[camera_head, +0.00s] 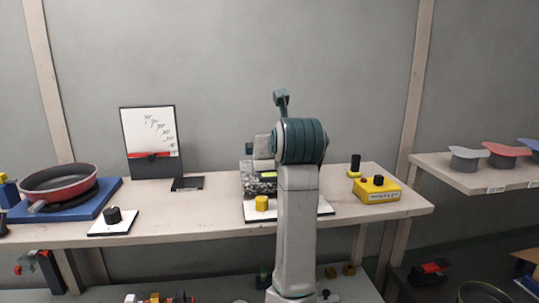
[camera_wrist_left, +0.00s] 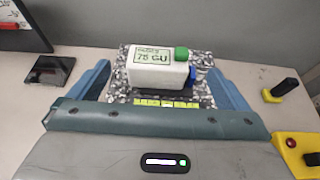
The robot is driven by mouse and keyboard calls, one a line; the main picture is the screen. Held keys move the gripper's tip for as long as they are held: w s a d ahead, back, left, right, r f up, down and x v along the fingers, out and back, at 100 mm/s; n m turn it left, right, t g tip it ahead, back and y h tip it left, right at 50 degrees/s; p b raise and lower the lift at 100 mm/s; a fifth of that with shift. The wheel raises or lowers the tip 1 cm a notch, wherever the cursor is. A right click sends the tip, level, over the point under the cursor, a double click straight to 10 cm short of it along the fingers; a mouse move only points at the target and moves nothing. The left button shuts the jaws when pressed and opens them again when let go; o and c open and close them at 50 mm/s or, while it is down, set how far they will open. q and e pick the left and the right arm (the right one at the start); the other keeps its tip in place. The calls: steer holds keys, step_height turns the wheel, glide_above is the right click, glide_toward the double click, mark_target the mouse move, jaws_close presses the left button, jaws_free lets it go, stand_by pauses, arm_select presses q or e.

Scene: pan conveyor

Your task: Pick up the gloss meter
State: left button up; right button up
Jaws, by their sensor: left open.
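The gloss meter is a white box (camera_wrist_left: 158,74) with a "75 GU" display, a green knob on top and a blue part at its right end. It rests on a black-and-white speckled block (camera_wrist_left: 120,87) with a yellow-green strip along the near edge. My left gripper (camera_wrist_left: 160,68) is open, its two blue fingers apart on either side of the block and meter, with no visible contact. In the head view the speckled block (camera_head: 258,188) is partly hidden behind my left arm, and I cannot make out the meter clearly there. My right gripper is not in view.
A red pan (camera_head: 60,182) sits on a blue base at left. A white plate with a black knob (camera_head: 112,217), a dark flat pad (camera_head: 187,184) and a yellow box with a black button (camera_head: 377,190) are on the table. A whiteboard (camera_head: 150,135) stands behind.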

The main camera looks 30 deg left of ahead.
mark_target(262, 166)
arm_select(q)
steer(key=shift+w+a+f, duration=0.2)
steer(key=shift+w+a, duration=0.15)
steer(key=shift+w+a+f, duration=0.1)
steer(key=shift+w+a, duration=0.05)
steer(key=shift+w, duration=0.1)
steer(key=p+x, duration=0.3)
steer(key=x, duration=0.1)
steer(key=shift+a, duration=0.1)
steer(key=shift+w+a+f, duration=0.15)
steer(key=shift+a, duration=0.05)
steer(key=shift+d, duration=0.2)
steer(key=c, duration=1.3)
steer(key=shift+a, duration=0.1)
steer(key=shift+c, duration=0.3)
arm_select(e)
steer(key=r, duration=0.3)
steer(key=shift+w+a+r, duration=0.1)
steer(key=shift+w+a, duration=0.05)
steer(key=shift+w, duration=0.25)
